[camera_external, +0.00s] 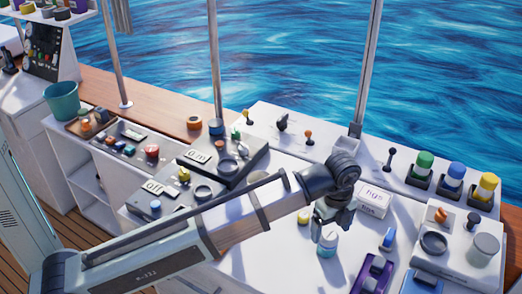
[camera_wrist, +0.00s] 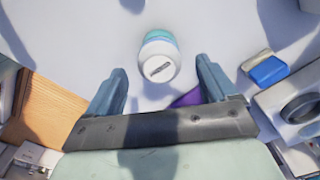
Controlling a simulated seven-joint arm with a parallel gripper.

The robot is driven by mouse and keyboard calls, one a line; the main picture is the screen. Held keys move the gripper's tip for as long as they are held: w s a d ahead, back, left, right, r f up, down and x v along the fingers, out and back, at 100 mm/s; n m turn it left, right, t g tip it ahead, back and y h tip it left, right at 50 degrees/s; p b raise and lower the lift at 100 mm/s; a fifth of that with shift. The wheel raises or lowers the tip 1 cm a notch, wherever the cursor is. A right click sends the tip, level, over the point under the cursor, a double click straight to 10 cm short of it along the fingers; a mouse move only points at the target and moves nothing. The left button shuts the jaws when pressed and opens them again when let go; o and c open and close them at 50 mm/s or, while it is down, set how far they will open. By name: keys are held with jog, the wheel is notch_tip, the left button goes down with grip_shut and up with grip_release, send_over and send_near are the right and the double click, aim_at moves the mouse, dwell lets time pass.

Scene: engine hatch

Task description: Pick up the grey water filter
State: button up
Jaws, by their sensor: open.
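My gripper (camera_external: 327,222) is open and points down above the white table. In the wrist view its two fingers (camera_wrist: 161,68) are apart with nothing gripped. A small white jar with a teal band (camera_external: 327,242) stands just below the gripper. In the wrist view the jar (camera_wrist: 158,62) shows its pale grey-white slotted top ahead of and between the fingers. A plain grey cylinder (camera_external: 485,248) stands on a white panel at the far right. I cannot tell for sure which of these two is the grey water filter.
A purple object (camera_external: 373,276) and a blue item (camera_external: 388,238) lie right of the jar. A white box (camera_external: 374,200) is behind my gripper. Green, blue and yellow-topped cylinders (camera_external: 453,176) stand at the back right. Control panels (camera_external: 230,157) fill the left.

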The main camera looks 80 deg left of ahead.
aim_at(329, 234)
jog(key=shift+f, duration=2.55)
jog(key=c, duration=1.3)
jog(key=shift+r, duration=0.1)
